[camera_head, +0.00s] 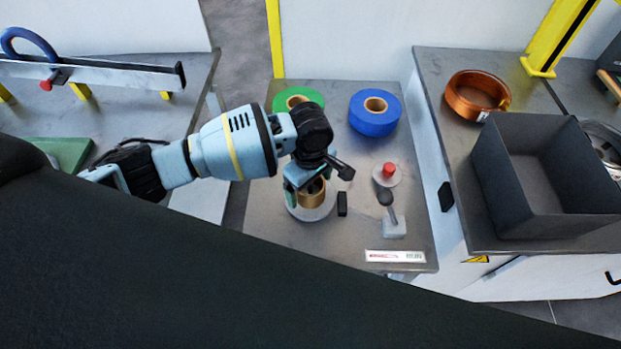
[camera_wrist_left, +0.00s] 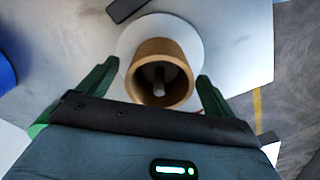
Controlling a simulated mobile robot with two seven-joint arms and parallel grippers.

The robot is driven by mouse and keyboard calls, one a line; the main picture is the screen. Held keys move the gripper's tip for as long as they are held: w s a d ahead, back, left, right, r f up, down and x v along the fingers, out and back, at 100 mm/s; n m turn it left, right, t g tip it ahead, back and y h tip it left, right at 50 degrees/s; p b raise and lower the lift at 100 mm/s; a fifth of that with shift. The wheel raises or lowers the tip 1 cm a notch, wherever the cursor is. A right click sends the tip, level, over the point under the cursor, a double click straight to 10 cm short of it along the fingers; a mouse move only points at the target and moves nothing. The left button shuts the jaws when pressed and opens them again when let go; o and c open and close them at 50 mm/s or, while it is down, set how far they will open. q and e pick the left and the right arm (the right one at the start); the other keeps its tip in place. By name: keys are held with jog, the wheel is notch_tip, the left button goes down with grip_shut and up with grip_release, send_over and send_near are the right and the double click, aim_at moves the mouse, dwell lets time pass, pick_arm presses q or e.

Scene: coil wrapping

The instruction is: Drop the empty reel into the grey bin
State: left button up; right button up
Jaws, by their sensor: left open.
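The empty reel (camera_head: 312,192) is a short brown tube standing on a pale round plate (camera_head: 312,212) on the small grey table. In the left wrist view the reel (camera_wrist_left: 160,68) sits around a grey spindle pin on the white disc (camera_wrist_left: 199,42). My left gripper (camera_head: 305,197) is directly over the reel, with its open green fingers to either side. The fingers (camera_wrist_left: 158,82) appear apart from the reel's wall. The grey bin (camera_head: 535,215) stands open on the right bench and looks empty inside. My right gripper is not in view.
Green (camera_head: 298,97) and blue (camera_head: 376,113) tape rolls lie behind the reel. A red button (camera_head: 388,170) and a lever on a pale block (camera_head: 393,226) stand to its right. A copper coil (camera_head: 477,95) lies behind the bin, and a yellow post (camera_head: 560,35) rises further back.

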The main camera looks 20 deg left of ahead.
pick_arm(q)
jog(key=c, duration=1.2)
jog(key=shift+o, duration=0.2)
jog(key=shift+r+p, duration=1.65)
jog(key=shift+r, duration=3.1)
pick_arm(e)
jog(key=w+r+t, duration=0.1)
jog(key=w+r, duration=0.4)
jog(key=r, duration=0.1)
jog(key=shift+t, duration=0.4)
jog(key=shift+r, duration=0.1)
